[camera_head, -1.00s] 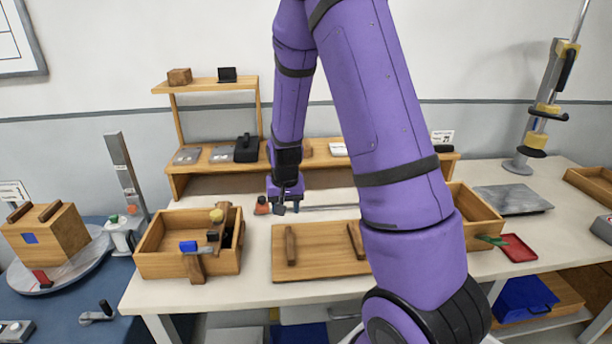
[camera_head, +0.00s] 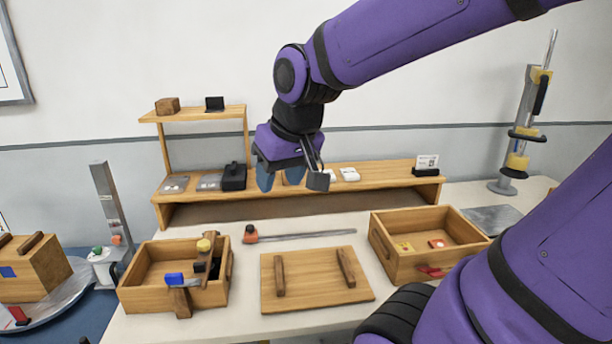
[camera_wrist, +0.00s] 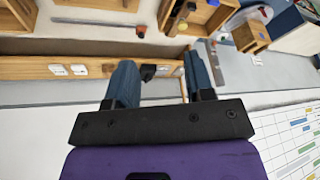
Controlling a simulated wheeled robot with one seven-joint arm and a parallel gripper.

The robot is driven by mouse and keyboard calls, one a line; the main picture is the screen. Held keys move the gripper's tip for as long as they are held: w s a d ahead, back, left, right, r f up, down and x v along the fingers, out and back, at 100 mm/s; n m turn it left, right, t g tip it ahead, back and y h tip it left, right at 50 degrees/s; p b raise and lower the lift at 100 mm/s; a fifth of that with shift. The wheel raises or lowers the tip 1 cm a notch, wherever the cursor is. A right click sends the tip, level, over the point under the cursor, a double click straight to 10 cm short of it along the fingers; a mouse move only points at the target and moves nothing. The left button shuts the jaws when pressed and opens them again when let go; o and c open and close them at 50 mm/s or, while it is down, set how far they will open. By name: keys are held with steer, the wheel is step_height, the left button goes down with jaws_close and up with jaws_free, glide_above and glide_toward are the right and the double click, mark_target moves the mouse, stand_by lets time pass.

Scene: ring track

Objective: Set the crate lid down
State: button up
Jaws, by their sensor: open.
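The crate lid (camera_head: 312,281), a flat wooden board with two dark wooden battens, lies flat on the white table in the head view. Nothing is holding it. A corner of a wooden piece with dark battens shows at the top of the wrist view; I cannot tell if it is the lid. My gripper (camera_head: 293,180) is raised above and behind the lid, in front of the wooden shelf. In the wrist view my gripper (camera_wrist: 162,84) has its two blue fingers apart with nothing between them.
An open wooden crate (camera_head: 385,243) with small parts stands right of the lid. Another wooden box (camera_head: 142,291) with tools stands left. A long metal bar clamp (camera_head: 300,236) lies behind the lid. The wooden shelf (camera_head: 292,187) runs along the back.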

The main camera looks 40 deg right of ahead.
steer(key=s+a+r+n, duration=0.1)
steer(key=s+r, duration=0.2)
steer(key=s, duration=0.5)
steer(key=shift+a+t, duration=0.15)
steer(key=shift+t, duration=0.25)
